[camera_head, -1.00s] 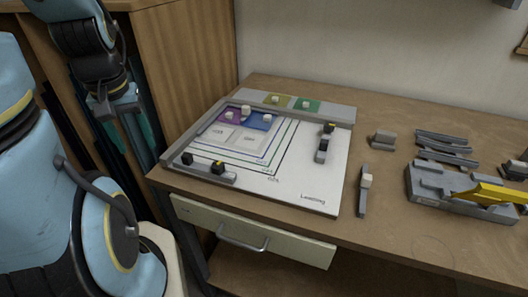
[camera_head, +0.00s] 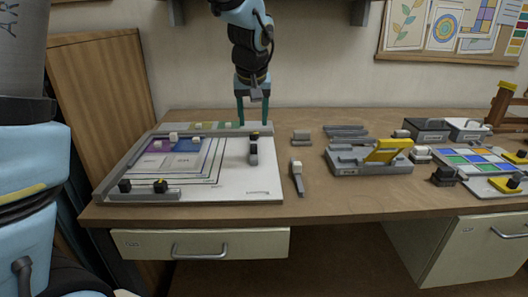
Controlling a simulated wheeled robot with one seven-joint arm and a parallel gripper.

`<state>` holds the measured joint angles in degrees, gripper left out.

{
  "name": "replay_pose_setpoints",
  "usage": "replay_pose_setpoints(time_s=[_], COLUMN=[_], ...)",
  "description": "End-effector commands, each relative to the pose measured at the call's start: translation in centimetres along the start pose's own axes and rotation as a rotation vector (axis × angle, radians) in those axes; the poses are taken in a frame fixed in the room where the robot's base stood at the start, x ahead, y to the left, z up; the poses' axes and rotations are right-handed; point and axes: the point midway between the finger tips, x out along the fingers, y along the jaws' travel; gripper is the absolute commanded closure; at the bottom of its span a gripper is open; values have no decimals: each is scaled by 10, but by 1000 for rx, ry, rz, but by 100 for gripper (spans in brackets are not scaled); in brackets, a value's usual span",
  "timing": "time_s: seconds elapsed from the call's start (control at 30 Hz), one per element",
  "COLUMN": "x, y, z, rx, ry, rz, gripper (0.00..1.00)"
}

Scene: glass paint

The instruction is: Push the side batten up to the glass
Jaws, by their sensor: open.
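The leading board (camera_head: 225,190) lies on the bench at left, with a grey rail along its back and left edges. Purple glass (camera_head: 156,147) and blue glass (camera_head: 188,148), each with a pale knob, lie in its back left corner. A short grey batten with a dark knob (camera_head: 253,155), likely the side batten, stands on the right of the board, apart from the glass. Another grey batten (camera_head: 150,194) with dark knobs lies along the front. My gripper (camera_head: 253,121) points down, open and empty, over the board's back right, behind the side batten.
A grey bar with a pale knob (camera_head: 297,178) lies right of the board. Beyond are a small grey block (camera_head: 301,137), stacked grey strips (camera_head: 346,131), and a grey device with a yellow lever (camera_head: 388,151). The board between glass and side batten looks clear.

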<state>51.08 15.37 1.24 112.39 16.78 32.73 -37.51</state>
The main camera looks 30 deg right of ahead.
Motion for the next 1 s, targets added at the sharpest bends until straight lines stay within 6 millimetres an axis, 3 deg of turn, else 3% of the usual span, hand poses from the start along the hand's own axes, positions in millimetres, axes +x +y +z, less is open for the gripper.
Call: replay_pose_setpoints(time_s=[0.6, 1.0], x=[93, 106], y=[-1, -1], z=[0, 0], rx=[-1, -1], ry=[-3, 0], rz=[-2, 0], gripper=[43, 43])
